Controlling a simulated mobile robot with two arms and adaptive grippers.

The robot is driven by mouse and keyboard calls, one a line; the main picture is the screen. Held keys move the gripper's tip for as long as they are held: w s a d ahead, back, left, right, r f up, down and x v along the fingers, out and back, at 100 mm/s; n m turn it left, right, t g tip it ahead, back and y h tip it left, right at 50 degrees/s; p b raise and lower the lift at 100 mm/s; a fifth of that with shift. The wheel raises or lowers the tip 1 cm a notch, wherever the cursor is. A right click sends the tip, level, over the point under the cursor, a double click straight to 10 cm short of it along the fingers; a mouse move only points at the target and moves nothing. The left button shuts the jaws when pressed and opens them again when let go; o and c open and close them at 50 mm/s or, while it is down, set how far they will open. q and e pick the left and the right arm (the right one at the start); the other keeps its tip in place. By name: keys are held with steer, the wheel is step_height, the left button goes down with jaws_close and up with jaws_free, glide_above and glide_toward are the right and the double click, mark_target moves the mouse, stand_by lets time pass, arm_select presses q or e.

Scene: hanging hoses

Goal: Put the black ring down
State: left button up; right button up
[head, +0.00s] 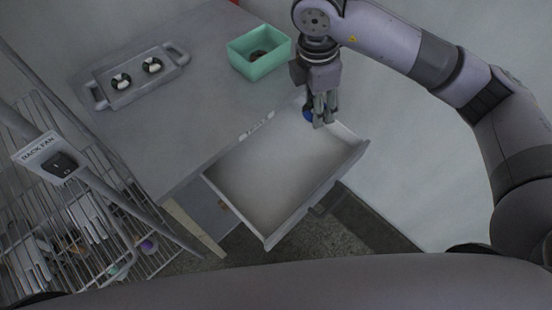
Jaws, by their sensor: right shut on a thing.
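My right gripper (322,120) points down over the far right corner of the open drawer (268,180). It is shut on a small blue thing (308,115), mostly hidden behind the fingers. I cannot tell its shape, and no black ring shows clearly in the fingers. A dark round thing (258,55), perhaps a ring, lies inside the green box (262,70) on the grey table. Two black-and-white round pieces, a left one (121,82) and a right one (153,65), sit on the grey tray (140,87). My left gripper is out of view.
The grey table top (190,125) is bare between tray and drawer. The drawer looks empty inside. A wire rack (75,215) with small items stands at left, with a "RACK FAN" switch (62,164) in front.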

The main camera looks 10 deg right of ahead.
steer(key=b, duration=0.3)
glide_above(307, 160)
steer(key=shift+m, duration=0.3)
steer(key=f, duration=1.5)
steer(key=shift+a, duration=0.2)
step_height(307, 160, down, 5)
steer(key=shift+f+p, duration=0.1)
steer(key=shift+p, duration=0.2)
steer(key=shift+f, duration=0.15)
steer(key=o, duration=1)
steer(key=shift+o, duration=0.2)
